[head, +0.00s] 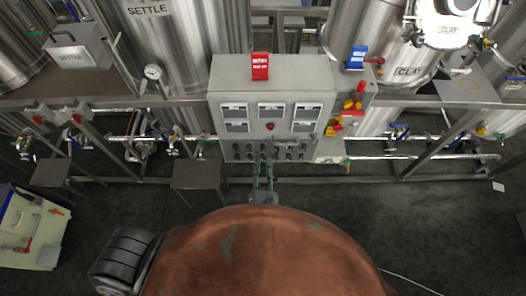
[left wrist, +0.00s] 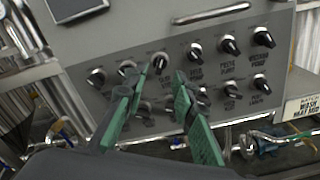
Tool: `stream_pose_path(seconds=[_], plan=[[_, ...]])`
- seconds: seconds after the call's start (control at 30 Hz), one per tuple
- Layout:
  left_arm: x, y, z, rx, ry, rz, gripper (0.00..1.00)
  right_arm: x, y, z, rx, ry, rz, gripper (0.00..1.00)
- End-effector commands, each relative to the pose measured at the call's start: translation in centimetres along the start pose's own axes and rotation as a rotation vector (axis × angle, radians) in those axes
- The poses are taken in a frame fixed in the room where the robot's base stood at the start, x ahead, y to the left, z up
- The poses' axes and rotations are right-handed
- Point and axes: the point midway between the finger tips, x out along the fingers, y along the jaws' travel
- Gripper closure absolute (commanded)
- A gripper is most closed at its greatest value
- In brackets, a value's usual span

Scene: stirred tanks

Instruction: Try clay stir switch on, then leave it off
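The grey control panel (head: 230,80) stands in the middle of the head view, with rows of black knobs along its lower front. In the left wrist view a black switch knob (left wrist: 160,63) sits just beyond and between my fingertips. Its label is partly covered and too blurred to read surely as clay stir. My left gripper (left wrist: 160,82) has two green fingers apart, one on each side of this knob, with nothing visibly clamped. The same gripper (head: 264,166) shows in the head view, reaching up to the knob rows. My right gripper is out of view.
Neighbouring knobs (left wrist: 195,52) sit close on the right, and a lower row is partly hidden by my fingers. A handle bar (left wrist: 210,13) is above. Pipes and valves run below.

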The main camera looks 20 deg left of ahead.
Motion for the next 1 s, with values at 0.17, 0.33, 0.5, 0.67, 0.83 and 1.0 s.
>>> stream_pose_path(seconds=[0.17,0.33,0.5,0.67,0.83,1.0], plan=[[3.0,0.0,0.1,-0.001,-0.001,0.000,0.75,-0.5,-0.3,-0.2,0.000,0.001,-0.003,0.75],[4.8,0.0,0.0,-0.002,0.001,-0.001,0.75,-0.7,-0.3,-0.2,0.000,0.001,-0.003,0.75],[5.4,0.0,-0.1,-0.003,0.002,-0.001,0.75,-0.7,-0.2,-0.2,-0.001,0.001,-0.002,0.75],[5.4,0.0,-0.1,-0.003,0.002,-0.001,0.75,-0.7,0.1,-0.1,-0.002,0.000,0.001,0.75],[5.4,0.0,-0.1,-0.003,0.002,-0.001,0.84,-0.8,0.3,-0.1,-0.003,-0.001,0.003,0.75],[5.4,-0.1,-0.1,-0.003,0.002,-0.002,0.96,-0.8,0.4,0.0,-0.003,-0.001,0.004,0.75]])
